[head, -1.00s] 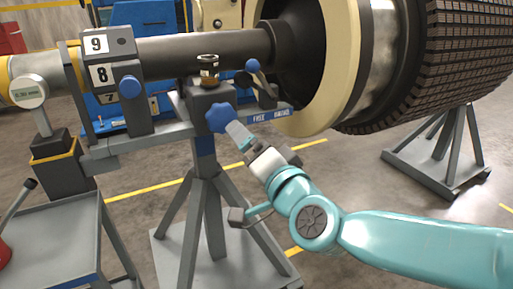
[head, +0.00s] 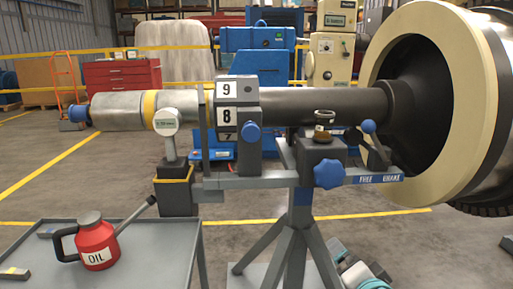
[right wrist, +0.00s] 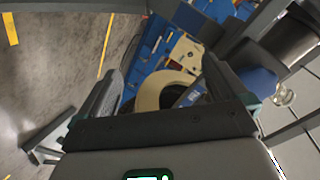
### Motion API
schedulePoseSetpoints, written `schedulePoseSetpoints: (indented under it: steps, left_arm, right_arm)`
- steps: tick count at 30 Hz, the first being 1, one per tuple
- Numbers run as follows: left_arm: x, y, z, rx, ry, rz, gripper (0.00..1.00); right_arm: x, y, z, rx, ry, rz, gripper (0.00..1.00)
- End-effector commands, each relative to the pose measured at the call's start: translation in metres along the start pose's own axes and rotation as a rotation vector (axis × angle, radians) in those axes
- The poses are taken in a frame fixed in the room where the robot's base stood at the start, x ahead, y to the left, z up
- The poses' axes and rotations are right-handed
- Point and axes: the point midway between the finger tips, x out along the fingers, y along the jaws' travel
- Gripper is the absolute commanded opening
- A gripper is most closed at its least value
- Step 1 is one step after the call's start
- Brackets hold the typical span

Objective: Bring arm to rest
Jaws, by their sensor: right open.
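My right gripper (head: 352,262) is low at the bottom edge of the head view, in front of the foot of the rotor stand (head: 302,215). In the right wrist view my right gripper (right wrist: 165,72) has its two fingers spread apart with nothing held between them. The stand's blue star knob (head: 328,174) is above the gripper and clear of it in the head view. The blue knob (right wrist: 255,81) also shows beside the right-hand finger in the wrist view. Most of my right arm is below the head view. My left gripper is not in view.
The rotor shaft (head: 340,106) rests across the stand, with a large cream ring (head: 375,60) at right. A grey cart (head: 160,240) at left carries a red oil can (head: 95,240). A glass oil cup (head: 323,120) sits on the stand. Open floor lies behind.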

Motion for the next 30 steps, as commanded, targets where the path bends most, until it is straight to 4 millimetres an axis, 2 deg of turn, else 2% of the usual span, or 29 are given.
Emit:
schedulePoseSetpoints:
  steps: [1, 3, 5, 6, 10, 12, 15, 20, 23, 25, 30]
  left_arm:
    - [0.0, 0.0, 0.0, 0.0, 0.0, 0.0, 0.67]
    - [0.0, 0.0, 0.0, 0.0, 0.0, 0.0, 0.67]
    - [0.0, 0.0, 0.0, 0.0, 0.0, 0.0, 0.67]
    - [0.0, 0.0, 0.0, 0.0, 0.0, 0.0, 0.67]
    - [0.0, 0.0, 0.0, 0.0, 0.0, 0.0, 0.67]
    - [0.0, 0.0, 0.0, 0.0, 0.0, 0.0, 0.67]
    - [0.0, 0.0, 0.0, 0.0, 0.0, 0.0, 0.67]
    - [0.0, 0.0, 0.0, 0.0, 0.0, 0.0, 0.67]
    - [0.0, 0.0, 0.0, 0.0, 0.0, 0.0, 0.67]
    - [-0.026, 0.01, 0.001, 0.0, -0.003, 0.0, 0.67]
    - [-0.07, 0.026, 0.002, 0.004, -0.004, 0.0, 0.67]
  right_arm:
    - [0.018, 0.036, 0.029, -0.027, -0.067, 0.081, 1.0]
    - [0.031, 0.081, 0.066, -0.067, -0.158, 0.169, 1.0]
    - [0.037, 0.119, 0.099, -0.1, -0.246, 0.238, 1.0]
    - [0.037, 0.144, 0.122, -0.123, -0.31, 0.281, 1.0]
    - [0.021, 0.216, 0.194, -0.186, -0.523, 0.392, 1.0]
    - [0.006, 0.244, 0.226, -0.213, -0.631, 0.429, 1.0]
    - [-0.019, 0.275, 0.266, -0.245, -0.775, 0.462, 1.0]
    - [-0.066, 0.306, 0.318, -0.298, -0.998, 0.467, 1.0]
    - [-0.1, 0.307, 0.342, -0.393, -1.161, 0.385, 1.0]
    - [-0.109, 0.284, 0.325, -0.427, -1.178, 0.356, 1.0]
    - [-0.124, 0.249, 0.299, -0.426, -1.178, 0.358, 1.0]
